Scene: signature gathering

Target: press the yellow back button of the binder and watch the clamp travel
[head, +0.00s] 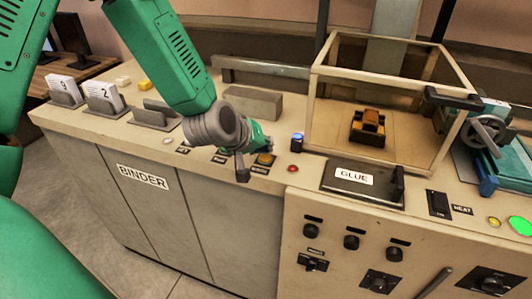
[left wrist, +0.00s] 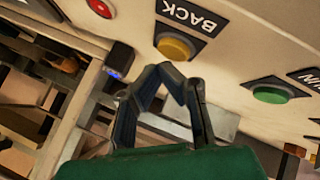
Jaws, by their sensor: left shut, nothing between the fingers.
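The yellow button (head: 264,159) sits on the binder's top near the front edge. In the left wrist view the yellow button (left wrist: 174,46) has a black plate reading BACK. My left gripper (head: 243,172) is just left of it in the head view. In the left wrist view my left gripper (left wrist: 172,72) is shut and empty, its tips close below the button in the picture; I cannot tell whether they touch it. The binder (head: 143,177) is a beige cabinet. I cannot clearly identify the clamp. My right gripper is not in view.
A green button (left wrist: 270,93), a red button (head: 293,169) and a blue-topped post (head: 297,140) are near. A grey block (head: 252,103) lies behind my arm. A framed box (head: 313,110) holds an orange-brown object (head: 368,128). Number cards (head: 103,95) stand at left.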

